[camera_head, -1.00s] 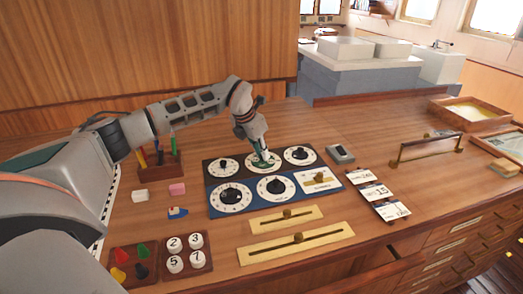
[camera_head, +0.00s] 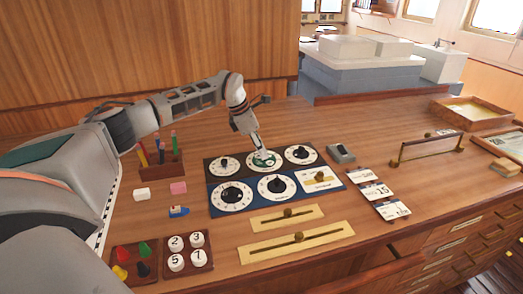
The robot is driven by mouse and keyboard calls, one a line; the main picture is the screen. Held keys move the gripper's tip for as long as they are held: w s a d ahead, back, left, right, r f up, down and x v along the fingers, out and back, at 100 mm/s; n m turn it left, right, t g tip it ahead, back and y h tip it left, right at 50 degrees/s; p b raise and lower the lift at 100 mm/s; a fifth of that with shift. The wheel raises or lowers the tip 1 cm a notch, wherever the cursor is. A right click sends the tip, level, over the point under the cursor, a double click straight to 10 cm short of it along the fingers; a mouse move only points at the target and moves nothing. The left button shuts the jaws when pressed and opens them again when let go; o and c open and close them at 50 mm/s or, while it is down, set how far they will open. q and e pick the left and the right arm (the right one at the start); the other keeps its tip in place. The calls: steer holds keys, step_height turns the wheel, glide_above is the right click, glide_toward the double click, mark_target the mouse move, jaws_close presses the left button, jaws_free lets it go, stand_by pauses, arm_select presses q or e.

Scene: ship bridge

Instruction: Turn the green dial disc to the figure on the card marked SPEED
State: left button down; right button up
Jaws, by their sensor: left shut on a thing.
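The green dial disc (camera_head: 265,161) is the middle dial in the back row of the dial panel, with a white numbered ring around it. My left gripper (camera_head: 260,152) comes down onto it from above and is shut on its knob, hiding part of the disc. Several white cards lie in a slanting column to the right of the panel, among them a middle card (camera_head: 376,191) that reads 15. The cards' small words are too small to read, so I cannot tell which is marked SPEED. My right gripper is not in view.
Black-knobbed dials (camera_head: 231,197) surround the green one closely. Brass sliders (camera_head: 288,213) lie in front, with trays of coloured pegs (camera_head: 134,264) and numbered white pieces (camera_head: 188,254). A pen holder (camera_head: 161,163) stands behind left, and a brass rail (camera_head: 427,148) stands right.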

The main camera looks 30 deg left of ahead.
arm_select(q)
steer(key=shift+r, duration=0.1)
steer(key=c, duration=1.9)
jaws_free()
steer(key=v, duration=1.2)
steer(key=shift+w, duration=0.1)
steer(key=shift+d, duration=0.1)
